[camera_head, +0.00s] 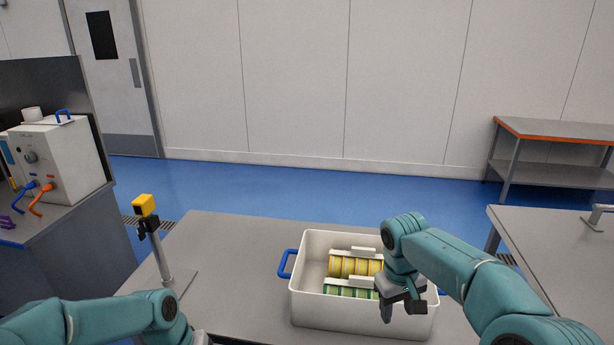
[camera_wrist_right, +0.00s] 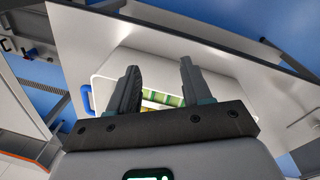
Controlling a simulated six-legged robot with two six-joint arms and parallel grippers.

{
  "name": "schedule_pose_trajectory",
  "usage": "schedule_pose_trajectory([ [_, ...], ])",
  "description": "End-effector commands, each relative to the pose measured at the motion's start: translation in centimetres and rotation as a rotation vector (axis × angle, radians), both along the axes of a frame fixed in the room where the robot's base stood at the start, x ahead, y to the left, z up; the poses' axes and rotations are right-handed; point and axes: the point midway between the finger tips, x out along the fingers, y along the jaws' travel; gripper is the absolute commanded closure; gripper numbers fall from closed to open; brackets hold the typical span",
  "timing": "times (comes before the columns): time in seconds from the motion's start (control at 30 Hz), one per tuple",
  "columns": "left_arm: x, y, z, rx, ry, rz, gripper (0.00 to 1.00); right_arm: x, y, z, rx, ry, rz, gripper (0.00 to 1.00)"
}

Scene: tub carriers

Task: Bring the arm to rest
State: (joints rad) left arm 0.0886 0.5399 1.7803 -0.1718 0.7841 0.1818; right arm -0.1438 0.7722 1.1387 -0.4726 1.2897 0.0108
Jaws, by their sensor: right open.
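My right gripper (camera_head: 402,308) hangs over the near right part of a white tub (camera_head: 365,318) in the head view. Its jaws are apart and nothing shows between them, also in the right wrist view (camera_wrist_right: 158,72). The tub has a blue handle (camera_head: 287,264) at its left and stands on a grey table. Inside it lie a carrier with yellow rolls (camera_head: 350,266) and one with green rolls (camera_head: 350,292); my right gripper hides part of them. My left arm comes in at lower left, its jaws cut off by the picture's bottom edge.
A post with a yellow-topped device (camera_head: 146,206) stands on the table (camera_head: 235,255) left of the tub. A white machine (camera_head: 60,160) sits on a bench at far left. Another grey table (camera_head: 560,235) is at right. The table's left half is mostly clear.

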Motion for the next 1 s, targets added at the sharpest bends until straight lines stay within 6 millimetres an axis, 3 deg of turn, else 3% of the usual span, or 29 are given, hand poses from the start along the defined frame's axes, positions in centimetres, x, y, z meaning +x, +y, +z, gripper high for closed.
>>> schedule_pose_trajectory([
  [0.17,-1.6,-1.8,-4.1,-0.031,0.004,-0.012,0.51,-1.5,1.8,-6.7,0.090,0.021,0.022,0.51],
  [0.27,-3.1,-3.1,-6.9,-0.055,0.005,-0.017,0.51,-3.5,3.0,-11.3,0.163,0.036,0.018,0.51],
  [0.37,-5.7,-4.8,-10.5,-0.081,0.008,-0.020,0.51,-7.3,4.7,-17.0,0.261,0.055,-0.018,0.51],
  [0.43,-8.3,-6.1,-13.2,-0.101,0.012,-0.016,0.51,-11.2,6.0,-21.0,0.338,0.067,-0.075,0.51],
  [0.53,-12.1,-7.6,-16.0,-0.119,0.010,-0.005,0.51,-17.3,7.2,-24.9,0.419,0.073,-0.185,0.51],
  [0.7,-17.6,-9.0,-18.5,-0.126,0.008,0.010,0.51,-25.7,7.7,-27.4,0.461,0.067,-0.358,0.51],
  [0.8,-19.3,-9.3,-19.0,-0.122,0.004,0.018,0.51,-28.6,7.6,-27.6,0.458,0.062,-0.418,0.51],
  [1.0,-20.1,-9.4,-19.2,-0.120,0.000,0.020,0.51,-29.9,7.4,-27.6,0.453,0.054,-0.447,0.51],
])
